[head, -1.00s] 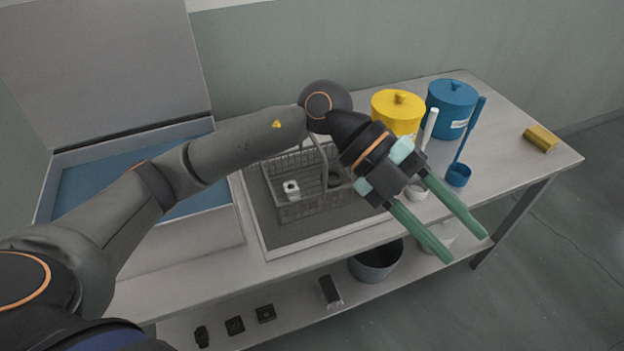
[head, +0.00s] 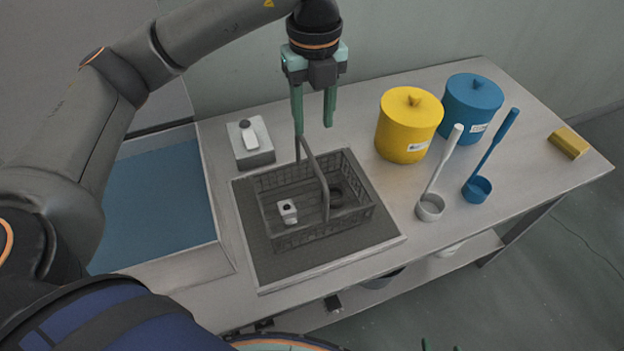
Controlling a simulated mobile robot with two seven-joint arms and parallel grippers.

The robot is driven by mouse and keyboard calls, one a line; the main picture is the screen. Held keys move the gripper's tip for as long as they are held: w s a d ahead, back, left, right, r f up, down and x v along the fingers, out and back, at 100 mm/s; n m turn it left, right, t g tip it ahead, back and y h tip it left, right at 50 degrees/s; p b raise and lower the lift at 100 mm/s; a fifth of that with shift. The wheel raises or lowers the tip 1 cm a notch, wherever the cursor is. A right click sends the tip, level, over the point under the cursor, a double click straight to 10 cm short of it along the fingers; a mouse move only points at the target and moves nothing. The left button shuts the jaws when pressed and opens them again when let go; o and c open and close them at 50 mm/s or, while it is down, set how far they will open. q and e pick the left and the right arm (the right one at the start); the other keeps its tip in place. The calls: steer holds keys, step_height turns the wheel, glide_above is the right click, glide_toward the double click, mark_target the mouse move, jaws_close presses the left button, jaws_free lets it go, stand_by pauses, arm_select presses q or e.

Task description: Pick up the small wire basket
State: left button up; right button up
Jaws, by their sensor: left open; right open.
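The small wire basket (head: 345,222) is dark grey with an arched handle and sits upright on a dark draining mat (head: 285,266). It holds a small white block with a dark hole (head: 288,212) and a dark rounded item (head: 335,196). My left gripper (head: 313,142) is open, pointing down above the basket's back edge. Its left finger overlaps the top of the handle in the picture; I cannot tell if they touch. Only the green fingertips of my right gripper (head: 441,346) show at the bottom edge, apart and empty.
A tank with blue liquid (head: 160,200) and a raised lid is left of the mat. A grey box (head: 250,146) stands behind. A yellow pot (head: 408,125), a blue pot (head: 472,103), two ladles (head: 430,205) and a yellow block (head: 568,142) are right.

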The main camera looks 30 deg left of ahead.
mark_target(310, 155)
arm_select(q)
step_height(310, 155, down, 7)
steer(key=shift+s+r+p, duration=0.1)
steer(key=shift+s+p, duration=0.05)
steer(key=shift+p, duration=0.2)
steer(key=f, duration=0.2)
steer(key=f+p, duration=0.1)
steer(key=f, duration=0.1)
steer(key=shift+s+a+f, duration=0.15)
steer(key=shift+a+f, duration=0.05)
steer(key=shift+f, duration=0.6)
arm_select(e)
steer(key=shift+s+r, duration=0.3)
steer(key=shift+r, duration=0.5)
arm_select(q)
jaws_close()
steer(key=shift+r, duration=0.1)
